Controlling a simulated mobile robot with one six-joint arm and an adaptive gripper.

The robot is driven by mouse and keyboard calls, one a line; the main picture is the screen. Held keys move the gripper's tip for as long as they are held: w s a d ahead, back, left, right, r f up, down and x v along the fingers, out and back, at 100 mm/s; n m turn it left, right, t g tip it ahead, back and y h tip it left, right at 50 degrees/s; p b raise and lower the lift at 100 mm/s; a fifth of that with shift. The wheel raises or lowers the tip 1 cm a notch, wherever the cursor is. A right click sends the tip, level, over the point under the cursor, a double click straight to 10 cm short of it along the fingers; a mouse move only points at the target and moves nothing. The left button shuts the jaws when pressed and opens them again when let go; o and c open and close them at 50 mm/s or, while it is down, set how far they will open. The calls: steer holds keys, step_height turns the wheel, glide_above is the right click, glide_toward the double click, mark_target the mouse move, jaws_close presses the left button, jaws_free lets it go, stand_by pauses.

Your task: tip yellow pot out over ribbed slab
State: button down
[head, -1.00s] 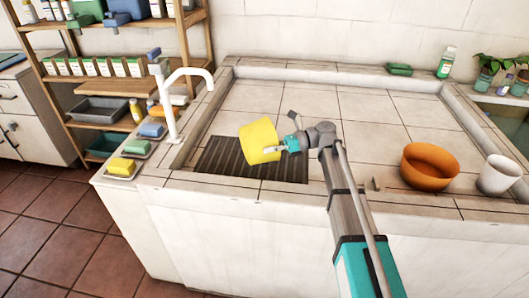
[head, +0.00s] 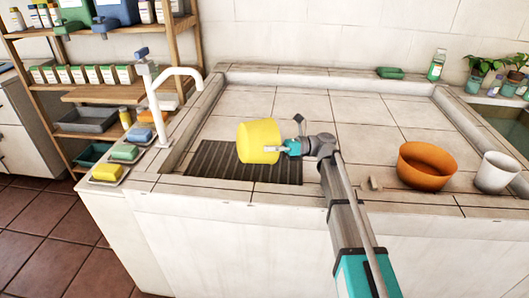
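The yellow pot (head: 257,141) is in my gripper (head: 275,149), which is shut on its right side. The pot lies tilted on its side above the dark ribbed slab (head: 222,168). Its inside is hidden from this view, and I see nothing coming out of it. The slab is set in the tiled basin's near left part and looks bare where it shows. The pot hides part of the slab and tiles behind it.
An orange bowl (head: 427,166) and a white cup (head: 496,172) stand at the right. A white tap (head: 165,100) rises at the left beside soaps, including a yellow one (head: 107,173). A green bottle (head: 437,65) stands at the back. The tiles mid-basin are clear.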

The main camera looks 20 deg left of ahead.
steer(key=shift+w+d+y+b, duration=0.2)
steer(key=shift+y+b, duration=0.1)
steer(key=shift+b, duration=0.1)
stand_by(1.4)
steer(key=r+p, duration=0.1)
steer(key=p, duration=0.1)
steer(key=shift+h+p, duration=0.35)
steer(key=shift+h, duration=0.05)
step_height(320, 180, up, 2)
steer(key=t+h+p, duration=0.3)
steer(key=h+p, duration=0.1)
steer(key=p, duration=0.6)
steer(key=shift+r, duration=0.1)
steer(key=shift+n+t+h+p, duration=0.3)
steer(key=shift+p, duration=0.3)
